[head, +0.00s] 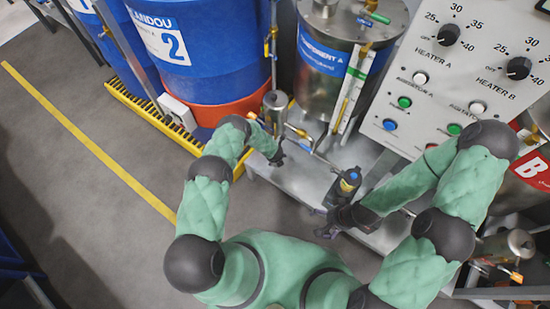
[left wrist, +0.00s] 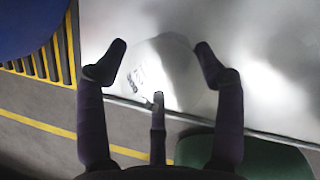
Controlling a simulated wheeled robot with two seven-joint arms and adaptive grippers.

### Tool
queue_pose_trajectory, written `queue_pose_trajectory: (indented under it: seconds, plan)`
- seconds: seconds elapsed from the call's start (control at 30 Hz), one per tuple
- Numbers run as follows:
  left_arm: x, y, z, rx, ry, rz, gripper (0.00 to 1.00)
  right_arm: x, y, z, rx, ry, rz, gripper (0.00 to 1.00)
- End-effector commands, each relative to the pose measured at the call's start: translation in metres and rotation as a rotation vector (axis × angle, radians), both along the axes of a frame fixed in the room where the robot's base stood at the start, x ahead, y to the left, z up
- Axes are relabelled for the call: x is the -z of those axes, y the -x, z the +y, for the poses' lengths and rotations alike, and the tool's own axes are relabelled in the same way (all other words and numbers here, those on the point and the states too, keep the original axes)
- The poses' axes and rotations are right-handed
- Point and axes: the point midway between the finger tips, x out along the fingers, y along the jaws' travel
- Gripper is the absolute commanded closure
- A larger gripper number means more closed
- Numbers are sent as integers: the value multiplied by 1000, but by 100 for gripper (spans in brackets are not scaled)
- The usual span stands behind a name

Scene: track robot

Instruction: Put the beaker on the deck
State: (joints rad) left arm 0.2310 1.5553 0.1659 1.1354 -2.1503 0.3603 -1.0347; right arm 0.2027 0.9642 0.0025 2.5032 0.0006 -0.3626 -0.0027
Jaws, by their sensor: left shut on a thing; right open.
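The beaker (left wrist: 160,68) is a clear, pale vessel with small dark markings in the left wrist view. It sits between the spread fingers of my left gripper (left wrist: 158,58), which is shut on it. Its outline blends into the bright deck behind, and I cannot tell whether it touches the deck. In the head view my left gripper (head: 277,156) is at the left end of the grey metal deck (head: 298,188); the beaker is not clear there. The deck also fills the upper left wrist view (left wrist: 270,85). My right gripper (head: 328,228) is open near the deck's front edge.
A dark fitting with a yellow and blue top (head: 346,184) stands on the deck. A steel tank (head: 325,65) with pipes and valves stands behind. Blue drums (head: 220,60) stand on a yellow-edged grating (head: 150,118) at left. A control panel (head: 468,75) is at right.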

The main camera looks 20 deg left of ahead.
Motion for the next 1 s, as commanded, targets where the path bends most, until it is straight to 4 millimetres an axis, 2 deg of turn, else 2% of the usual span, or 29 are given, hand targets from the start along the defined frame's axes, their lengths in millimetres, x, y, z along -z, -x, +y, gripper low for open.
queue_pose_trajectory:
  seconds: [0.27, 0.3, 0.37, 0.77, 0.87, 1.0]
  plan:
    - [1, 1, 0, 0, 0, 1, 62, -1, 0, 0, 0, 0, -1, 8]
    - [1, 1, 0, 0, 0, 1, 23, -1, 0, 0, 0, 0, -1, 8]
    - [1, 1, 0, 0, 0, 1, 6, -1, 0, 0, 0, 0, -1, 8]
    - [-1, 0, 0, 0, 0, 0, 6, -1, 0, 0, 0, 0, 0, 8]
    - [-8, 3, -1, 1, 0, 1, 6, -6, 0, 0, 0, 0, 0, 8]
    - [-28, 10, -2, 3, 0, 1, 6, -18, 0, 0, 0, 0, 0, 8]
